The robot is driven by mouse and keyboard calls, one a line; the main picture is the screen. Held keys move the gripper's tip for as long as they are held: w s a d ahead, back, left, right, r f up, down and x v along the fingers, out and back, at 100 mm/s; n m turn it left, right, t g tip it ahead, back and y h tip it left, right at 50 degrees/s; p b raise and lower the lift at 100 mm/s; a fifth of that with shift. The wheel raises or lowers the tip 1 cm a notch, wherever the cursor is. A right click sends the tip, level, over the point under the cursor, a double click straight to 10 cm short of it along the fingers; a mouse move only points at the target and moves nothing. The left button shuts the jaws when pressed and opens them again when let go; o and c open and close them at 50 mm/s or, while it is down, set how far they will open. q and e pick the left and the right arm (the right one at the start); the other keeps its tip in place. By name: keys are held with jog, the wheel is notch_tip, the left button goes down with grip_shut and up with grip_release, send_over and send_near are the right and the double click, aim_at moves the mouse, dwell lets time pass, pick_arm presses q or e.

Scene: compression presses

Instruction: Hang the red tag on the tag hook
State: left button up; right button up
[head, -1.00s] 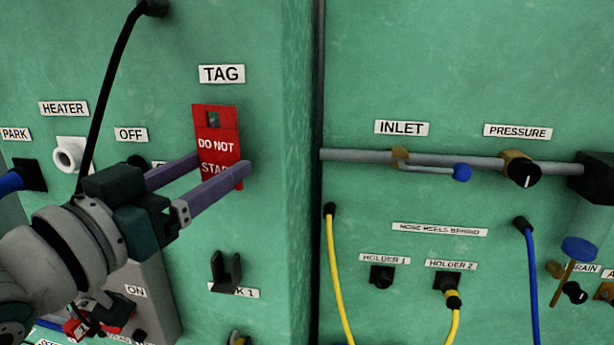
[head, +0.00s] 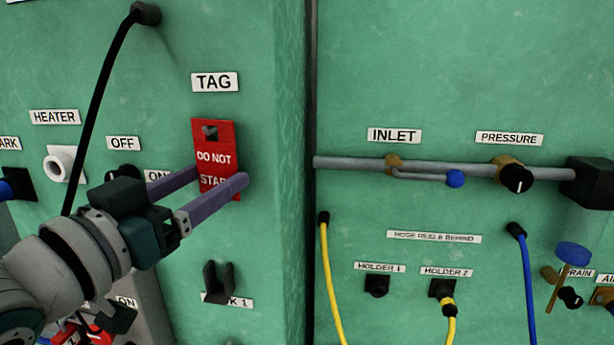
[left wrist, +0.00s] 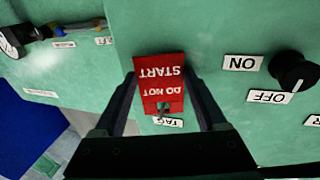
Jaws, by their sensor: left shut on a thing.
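The red tag (head: 217,157) reads DO NOT START and has a slot near its top. It is upright against the green panel, just below the TAG label (head: 214,82). My left gripper (head: 218,177) is shut on the tag, its two fingers at the tag's side edges. In the left wrist view the red tag (left wrist: 160,72) appears upside down between the fingers. The dark tag hook (head: 210,132) shows at the tag's slot. I cannot tell whether the tag rests on the hook. My right gripper is not in view.
A black cable (head: 98,105) hangs left of the tag. A white HEATER socket (head: 60,163) and a black knob (left wrist: 293,71) are nearby. A dark bracket (head: 218,283) juts out below. A grey pipe (head: 345,163) crosses the right panel.

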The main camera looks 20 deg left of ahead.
pick_arm(q)
jog(key=o, duration=0.9)
jog(key=shift+f, duration=0.2)
jog(key=shift+s+a, duration=0.1)
jog(key=s+b, duration=0.4)
jog(key=s, duration=0.5)
jog(key=s+d+f+g+y, duration=0.1)
jog(key=s+d+f+g, duration=0.1)
jog(key=f+g, duration=0.3)
jog(key=s+d+f+g, duration=0.1)
jog(key=s+f+g, duration=0.15)
jog(key=f, duration=0.45)
jog(key=s+d+f+m+g, duration=0.2)
jog(key=s+d+f+g, duration=0.3)
jog(key=s+f+g, duration=0.3)
jog(key=shift+t+h, duration=0.25)
jog(key=shift+h, duration=0.15)
jog(key=w+p+v, duration=0.1)
jog(key=p+v, duration=0.4)
jog(key=w+p+v, duration=0.1)
jog(key=p+v, duration=0.4)
jog(key=w+r+p+v, duration=0.1)
jog(key=p+v, duration=0.4)
jog(key=v, duration=0.1)
jog(key=shift+w+a+r, duration=0.1)
jog(key=shift+w+r, duration=0.05)
jog(key=shift+w, duration=0.2)
